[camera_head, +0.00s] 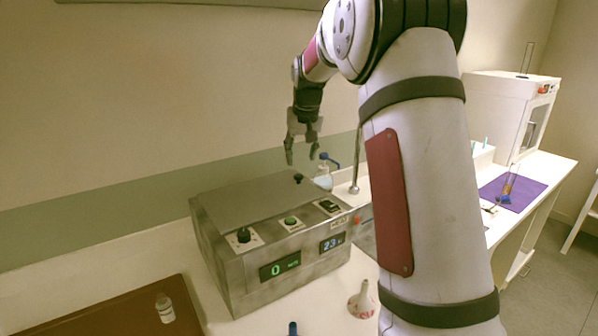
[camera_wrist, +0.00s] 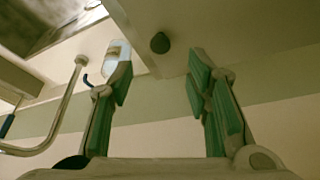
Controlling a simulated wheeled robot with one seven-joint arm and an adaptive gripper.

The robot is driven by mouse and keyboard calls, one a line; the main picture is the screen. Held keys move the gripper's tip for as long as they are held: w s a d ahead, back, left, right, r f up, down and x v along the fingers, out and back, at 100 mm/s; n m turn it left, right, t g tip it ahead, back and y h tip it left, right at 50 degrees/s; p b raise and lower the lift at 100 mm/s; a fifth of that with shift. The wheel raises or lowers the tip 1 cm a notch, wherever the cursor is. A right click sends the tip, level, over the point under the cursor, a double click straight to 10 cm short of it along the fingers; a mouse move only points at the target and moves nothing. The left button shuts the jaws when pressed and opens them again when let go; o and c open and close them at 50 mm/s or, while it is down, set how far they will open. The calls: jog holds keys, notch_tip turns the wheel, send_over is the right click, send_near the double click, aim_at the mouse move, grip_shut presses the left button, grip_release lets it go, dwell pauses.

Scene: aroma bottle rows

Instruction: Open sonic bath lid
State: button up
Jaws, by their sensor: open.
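The sonic bath (camera_head: 240,262) is a grey metal box on the white bench, with a flat lid (camera_head: 245,203) lying closed on top. A small dark lid knob (camera_head: 298,179) stands near the lid's back right. My gripper (camera_head: 301,158) is open and empty, pointing down just above the knob, apart from it. In the wrist view, the dark round knob (camera_wrist: 160,43) shows beyond and between the fingertips of my gripper (camera_wrist: 160,72), against the pale lid (camera_wrist: 230,25).
The bath's front has a black dial (camera_head: 243,236), a green button (camera_head: 290,221) and lit displays.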

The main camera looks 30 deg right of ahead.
aim_at(298, 175)
jog(key=x, duration=0.7)
jog(key=shift+w+f+p, duration=0.15)
jog(key=shift+f+p, duration=0.15)
grip_shut()
